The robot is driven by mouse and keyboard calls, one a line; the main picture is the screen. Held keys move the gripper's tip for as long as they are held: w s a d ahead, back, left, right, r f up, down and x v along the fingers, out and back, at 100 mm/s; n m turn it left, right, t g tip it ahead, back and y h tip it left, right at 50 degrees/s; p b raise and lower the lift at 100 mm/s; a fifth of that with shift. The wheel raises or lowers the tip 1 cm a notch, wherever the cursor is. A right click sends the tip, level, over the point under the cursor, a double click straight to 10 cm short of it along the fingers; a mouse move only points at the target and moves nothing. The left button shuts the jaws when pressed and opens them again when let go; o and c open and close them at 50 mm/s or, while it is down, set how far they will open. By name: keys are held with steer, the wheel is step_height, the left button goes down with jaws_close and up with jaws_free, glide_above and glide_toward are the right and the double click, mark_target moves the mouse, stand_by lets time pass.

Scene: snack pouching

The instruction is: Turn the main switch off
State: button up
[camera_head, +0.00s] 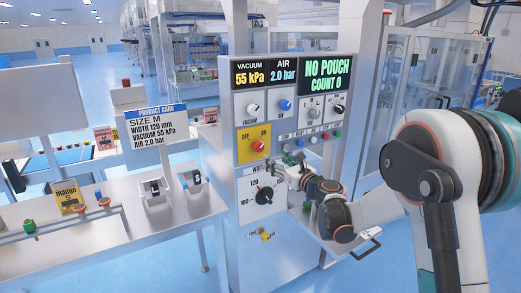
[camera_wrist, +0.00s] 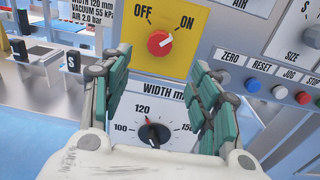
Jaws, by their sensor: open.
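The main switch is a red knob (camera_wrist: 160,43) on a yellow plate (camera_wrist: 178,62) marked OFF at left and ON at right. Its light pointer mark appears turned to the upper right, toward ON. In the head view the red knob (camera_head: 258,146) sits on the upper left of the machine's front panel. My gripper (camera_wrist: 163,60) is open and empty, its two green-padded fingers spread below and to either side of the knob. In the head view my gripper (camera_head: 292,159) is just right of the yellow plate, close to the panel. I cannot tell any contact.
A black width dial (camera_wrist: 154,135) lies below the switch. Displays (camera_head: 250,73) sit above. A white table (camera_head: 110,225) with a product card (camera_head: 158,127) stands at left.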

mark_target(260, 148)
steer(key=b+x, duration=0.2)
steer(key=x, duration=1)
steer(key=shift+w+a+f, duration=0.1)
steer(key=shift+w+a, duration=0.05)
steer(key=c, duration=1.1)
